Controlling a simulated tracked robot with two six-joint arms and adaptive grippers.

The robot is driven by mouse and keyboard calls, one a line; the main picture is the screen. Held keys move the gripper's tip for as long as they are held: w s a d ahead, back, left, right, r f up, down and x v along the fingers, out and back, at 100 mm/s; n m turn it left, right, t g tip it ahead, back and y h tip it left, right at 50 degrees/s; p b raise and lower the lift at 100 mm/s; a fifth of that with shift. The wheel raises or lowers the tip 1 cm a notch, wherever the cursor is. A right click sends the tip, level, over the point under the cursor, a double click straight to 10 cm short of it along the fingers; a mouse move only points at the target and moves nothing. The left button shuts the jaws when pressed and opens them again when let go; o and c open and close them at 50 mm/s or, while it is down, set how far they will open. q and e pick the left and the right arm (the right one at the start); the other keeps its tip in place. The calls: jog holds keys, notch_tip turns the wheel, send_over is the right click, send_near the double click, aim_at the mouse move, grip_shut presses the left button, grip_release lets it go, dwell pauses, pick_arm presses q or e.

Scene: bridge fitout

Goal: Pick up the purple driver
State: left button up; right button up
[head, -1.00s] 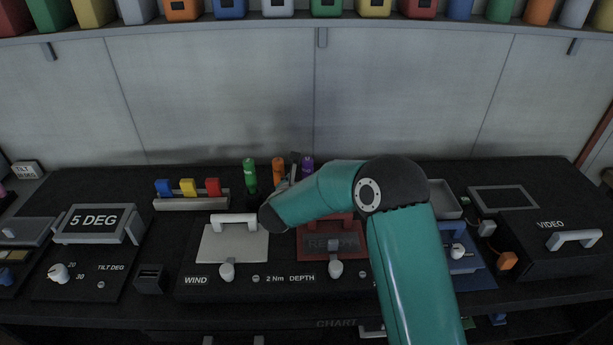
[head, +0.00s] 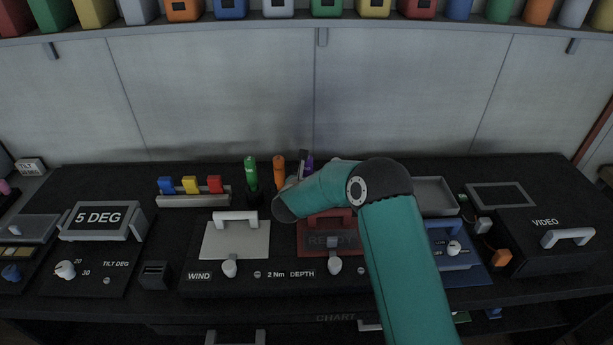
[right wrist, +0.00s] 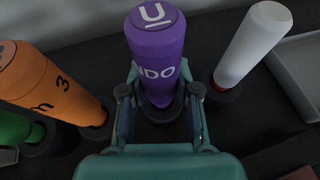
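The purple driver (head: 309,163) stands at the back of the dark console, mostly hidden behind my right gripper and forearm. In the right wrist view the driver (right wrist: 157,58) is upright in a dark round holder, with a white "U" on its cap and letters on its side. My right gripper (right wrist: 160,100) has one finger on each side of the driver's lower part. The fingers look spread, with small gaps to the driver. In the head view the right gripper (head: 301,168) is largely covered by my arm. My left gripper is not in view.
An orange driver (right wrist: 50,88) and a green driver (head: 251,172) stand to the left. A white driver (right wrist: 250,47) with a red base stands close on the right, beside a grey tray (head: 433,191). Panels with handles lie in front.

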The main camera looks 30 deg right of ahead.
grip_shut()
jog(key=shift+r, duration=0.15)
notch_tip(320, 180, up, 20)
jog(key=b, duration=0.1)
dwell(0.4)
jog(key=shift+o, duration=0.6)
grip_release()
grip_shut()
